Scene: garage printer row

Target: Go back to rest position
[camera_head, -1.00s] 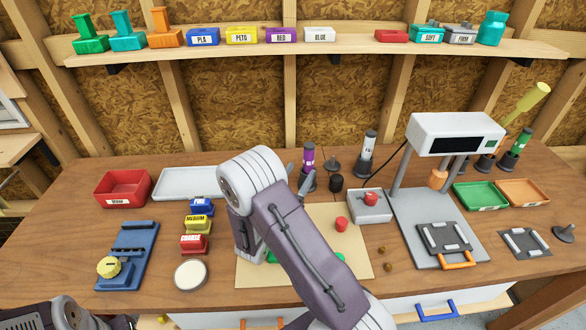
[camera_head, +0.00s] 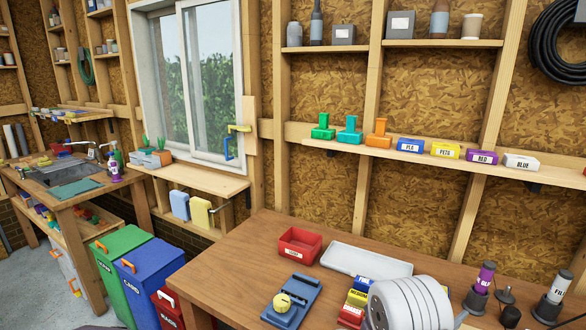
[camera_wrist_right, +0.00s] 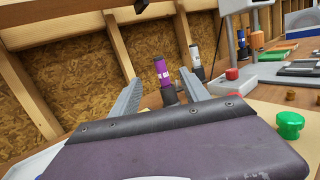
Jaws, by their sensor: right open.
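My right arm (camera_head: 410,305) shows at the bottom right of the head view, above the workbench (camera_head: 235,265). Its jaws are mostly hidden there. In the right wrist view my right gripper (camera_wrist_right: 160,90) has its two grey fingers apart, with nothing held between them. Beyond the fingers stand a purple tube (camera_wrist_right: 162,72) and a white tube (camera_wrist_right: 196,62). A green round knob-like piece (camera_wrist_right: 289,124) lies to the right of the gripper, apart from it. My left gripper is not in view.
On the bench are a red bin (camera_head: 300,246), a white tray (camera_head: 366,260), a blue fixture with a yellow knob (camera_head: 291,302) and stacked coloured boxes (camera_head: 356,299). A shelf (camera_head: 440,166) runs above. Green (camera_head: 122,260) and blue (camera_head: 150,275) bins stand left of the bench.

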